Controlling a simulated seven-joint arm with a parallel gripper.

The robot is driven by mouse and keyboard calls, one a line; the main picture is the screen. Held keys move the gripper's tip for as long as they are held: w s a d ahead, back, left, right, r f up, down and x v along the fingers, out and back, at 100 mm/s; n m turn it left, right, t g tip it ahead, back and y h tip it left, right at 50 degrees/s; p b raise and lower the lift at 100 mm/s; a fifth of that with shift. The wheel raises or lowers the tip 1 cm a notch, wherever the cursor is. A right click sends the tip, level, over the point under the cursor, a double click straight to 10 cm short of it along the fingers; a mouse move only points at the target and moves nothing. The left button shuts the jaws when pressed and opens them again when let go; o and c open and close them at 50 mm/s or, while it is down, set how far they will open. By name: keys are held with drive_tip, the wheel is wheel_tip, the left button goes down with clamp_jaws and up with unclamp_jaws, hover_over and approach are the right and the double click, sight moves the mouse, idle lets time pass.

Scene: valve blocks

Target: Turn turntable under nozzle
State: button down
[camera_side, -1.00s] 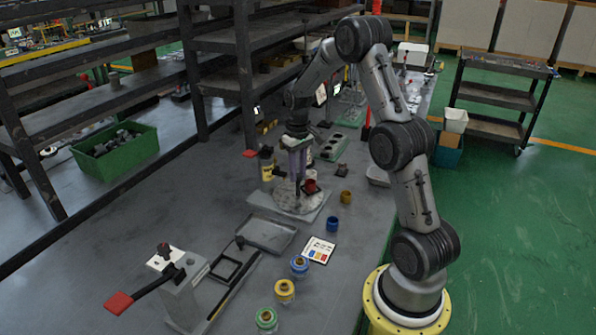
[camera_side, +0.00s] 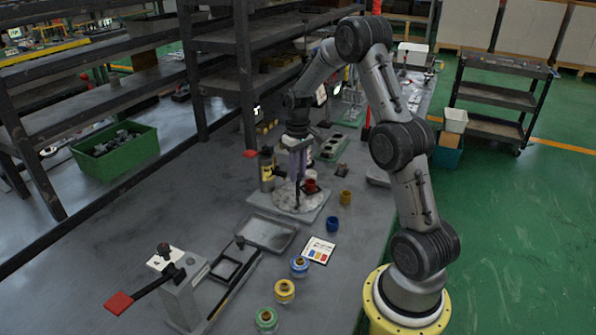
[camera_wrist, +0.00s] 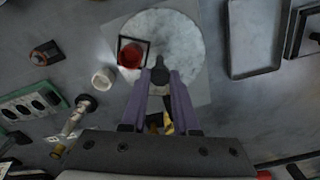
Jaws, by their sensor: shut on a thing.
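The turntable (camera_side: 285,199) is a pale round disc on a square grey plate. It also shows in the wrist view (camera_wrist: 185,40). A red cup (camera_wrist: 130,56) sits in a black square holder near the disc's edge, and shows small in the side view (camera_side: 310,186). My gripper (camera_wrist: 160,82) is low over the disc, its purple fingers shut on a dark knob (camera_wrist: 160,72) beside the holder. It points down in the side view (camera_side: 298,178). A dark bottle-like dispenser (camera_side: 266,170) with a red handle stands behind the turntable. I cannot make out its nozzle tip clearly.
A yellow cup (camera_side: 346,197) and a blue cup (camera_side: 332,224) stand right of the turntable. A grey tray (camera_side: 267,235) and a colour card (camera_side: 318,250) lie in front. Several jars and a red-handled lever press (camera_side: 178,290) are nearer. A green bin (camera_side: 118,155) sits left.

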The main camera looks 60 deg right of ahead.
drive_tip(key=shift+r+n, duration=0.1)
drive_tip(key=shift+n, duration=0.4)
idle(0.4)
drive_tip(key=shift+n, duration=8.8)
drive_tip(key=shift+w+n, duration=0.1)
drive_tip(key=shift+n, duration=2.8)
drive_tip(key=c, duration=0.7)
unclamp_jaws()
drive_tip(key=shift+o, duration=0.2)
wheel_tip(320, 180, up, 14)
